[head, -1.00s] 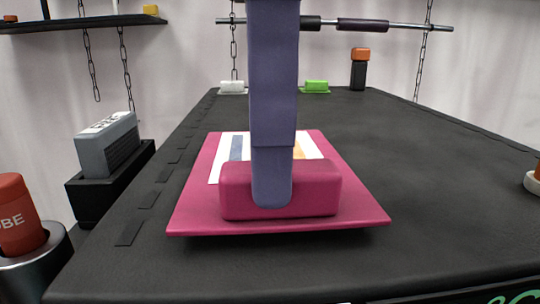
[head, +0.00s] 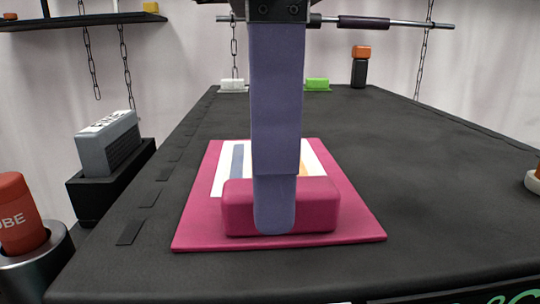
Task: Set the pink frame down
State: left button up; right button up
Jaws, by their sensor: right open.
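The pink frame (head: 358,225) lies flat on the black table top, toward its near left part, with no clear gap under its front edge. A white sheet with blue and orange stripes (head: 228,175) shows on it. A raised pink block (head: 318,208) stands at its near end. My right gripper (head: 274,208) comes down from above, with one purple finger in front of the block. The other finger is hidden behind the near one and the block. The jaws are open, still around the block. My left gripper is not in view.
A white block (head: 232,85), a green block (head: 317,84) and an orange-topped black item (head: 359,68) stand at the far edge. A grey box (head: 108,145) and a red can (head: 18,215) are at left.

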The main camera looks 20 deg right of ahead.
notch_tip(320, 180, up, 7)
jog(key=shift+r, duration=0.2)
dwell(0.4)
